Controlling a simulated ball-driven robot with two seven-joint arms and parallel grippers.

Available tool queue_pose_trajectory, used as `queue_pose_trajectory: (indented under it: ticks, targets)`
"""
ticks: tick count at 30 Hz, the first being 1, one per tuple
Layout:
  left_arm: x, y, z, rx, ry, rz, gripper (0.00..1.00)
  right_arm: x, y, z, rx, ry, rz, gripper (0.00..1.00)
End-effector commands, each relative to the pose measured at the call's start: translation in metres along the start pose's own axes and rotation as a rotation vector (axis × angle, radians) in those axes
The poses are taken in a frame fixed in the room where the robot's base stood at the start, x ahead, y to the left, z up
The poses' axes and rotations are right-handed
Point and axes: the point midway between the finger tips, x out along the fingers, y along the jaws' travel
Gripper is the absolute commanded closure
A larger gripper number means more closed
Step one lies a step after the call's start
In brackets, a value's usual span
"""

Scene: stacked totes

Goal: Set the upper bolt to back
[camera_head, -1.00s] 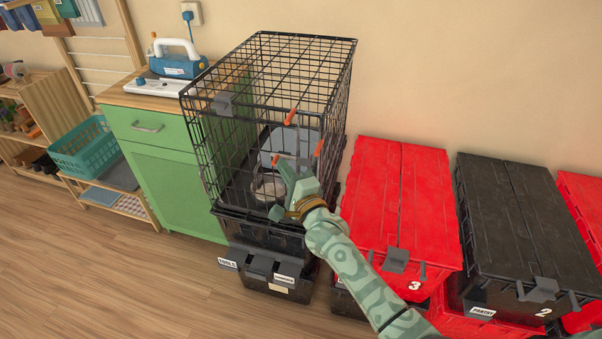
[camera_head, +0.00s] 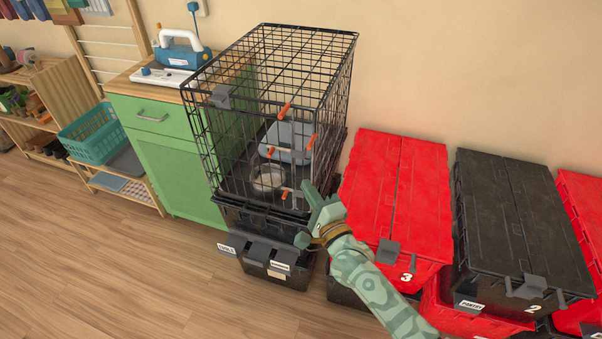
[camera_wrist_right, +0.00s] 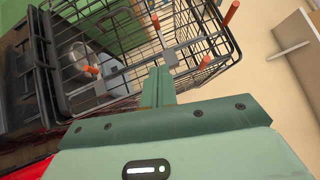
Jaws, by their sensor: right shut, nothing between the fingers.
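The black wire crate (camera_head: 335,75) stands on dark totes. Several orange handles show on its front. The highest handle (camera_head: 286,110) is near the front top edge; I take it as the upper bolt's. Another handle (camera_head: 311,142) is below it to the right, one (camera_head: 270,152) to the left, and a low one (camera_head: 285,194) near the bottom. The bolts' exact positions are too small to tell. My right gripper (camera_head: 309,190) is shut and empty, beside the crate's lower right front. In the right wrist view its fingers (camera_wrist_right: 157,86) point at the wire front, near an orange handle (camera_wrist_right: 165,54). My left gripper is out of view.
Right of the crate stand a red lidded tote (camera_head: 395,190) and a black one (camera_head: 510,215). A green cabinet (camera_head: 165,165) with a blue-and-white appliance (camera_head: 181,55) stands left. A bowl (camera_head: 268,177) lies inside the crate. The floor in front is free.

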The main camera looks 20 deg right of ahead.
Motion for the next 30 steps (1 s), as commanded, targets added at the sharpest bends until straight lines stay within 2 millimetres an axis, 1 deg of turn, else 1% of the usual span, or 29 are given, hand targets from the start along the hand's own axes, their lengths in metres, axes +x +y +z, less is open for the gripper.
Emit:
queue_pose_trajectory:
  ticks: [1, 3, 7, 25, 26, 28, 29, 30]
  targets:
    - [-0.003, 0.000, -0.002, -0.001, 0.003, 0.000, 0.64, -0.008, -0.002, 0.001, 0.000, -0.001, 0.000, 1.00]
    - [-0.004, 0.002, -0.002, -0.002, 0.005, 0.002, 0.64, -0.016, -0.001, 0.000, 0.000, 0.000, 0.000, 1.00]
    - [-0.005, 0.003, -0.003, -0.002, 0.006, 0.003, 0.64, -0.025, 0.000, 0.000, 0.000, 0.000, 0.000, 1.00]
    - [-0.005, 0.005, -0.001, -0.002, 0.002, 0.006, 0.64, -0.026, 0.000, 0.000, -0.016, 0.000, 0.000, 1.00]
    - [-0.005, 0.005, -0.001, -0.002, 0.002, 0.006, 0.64, -0.026, 0.001, 0.000, -0.037, -0.001, 0.002, 1.00]
    - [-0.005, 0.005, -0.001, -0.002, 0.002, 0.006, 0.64, -0.026, 0.006, 0.002, -0.155, -0.011, 0.025, 1.00]
    - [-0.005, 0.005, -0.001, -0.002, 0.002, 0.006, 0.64, -0.028, 0.015, 0.001, -0.242, -0.020, 0.056, 1.00]
    - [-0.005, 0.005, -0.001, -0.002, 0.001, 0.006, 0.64, -0.034, 0.039, -0.002, -0.394, -0.040, 0.124, 1.00]
